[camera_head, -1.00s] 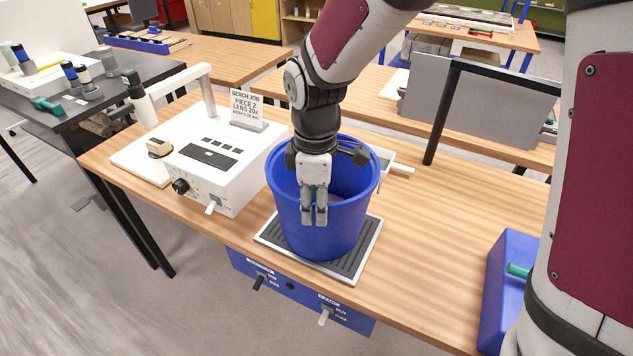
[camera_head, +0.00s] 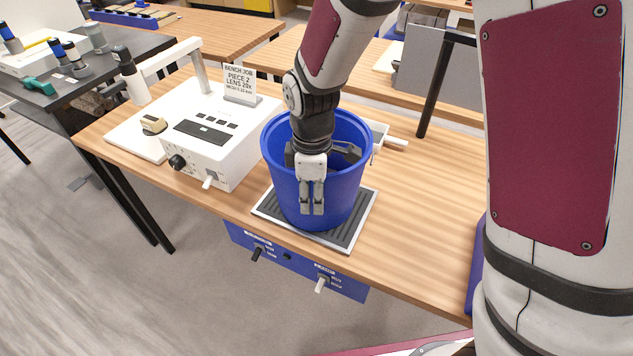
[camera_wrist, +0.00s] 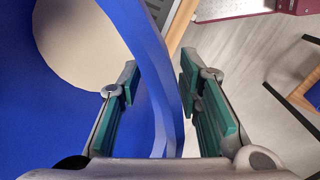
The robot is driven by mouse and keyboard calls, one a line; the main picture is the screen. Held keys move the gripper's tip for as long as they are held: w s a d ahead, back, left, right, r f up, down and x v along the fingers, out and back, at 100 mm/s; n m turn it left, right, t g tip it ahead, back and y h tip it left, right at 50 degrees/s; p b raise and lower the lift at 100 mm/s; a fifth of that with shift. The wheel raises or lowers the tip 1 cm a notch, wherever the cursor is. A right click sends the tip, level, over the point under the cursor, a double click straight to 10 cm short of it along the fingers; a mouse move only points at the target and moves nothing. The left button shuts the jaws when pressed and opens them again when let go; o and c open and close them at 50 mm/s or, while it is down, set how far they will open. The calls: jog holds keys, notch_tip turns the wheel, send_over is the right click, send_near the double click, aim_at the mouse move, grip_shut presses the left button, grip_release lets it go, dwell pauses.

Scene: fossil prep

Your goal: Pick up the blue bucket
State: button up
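The blue bucket (camera_head: 342,195) stands upright on a dark ribbed mat in a pale frame (camera_head: 366,215) at the bench's front edge. My gripper (camera_head: 312,197) points down at the bucket's near side, with finger parts visible in front of its outer wall. In the wrist view, my gripper (camera_wrist: 160,85) is open with green pads on both sides of the bucket's wall (camera_wrist: 148,60). One finger is inside the bucket and one outside, with gaps between pads and wall. Part of the near rim is hidden behind my wrist in the head view.
A white instrument (camera_head: 205,140) with a knob and a sign (camera_head: 239,84) stands left of the bucket. A white tray-like item with a handle (camera_head: 385,137) lies behind it. A blue control box (camera_head: 290,262) hangs below the front edge. Bare bench lies to the right.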

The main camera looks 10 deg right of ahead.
jog(key=shift+f, duration=0.2)
jog(key=shift+c, duration=0.2)
grip_shut()
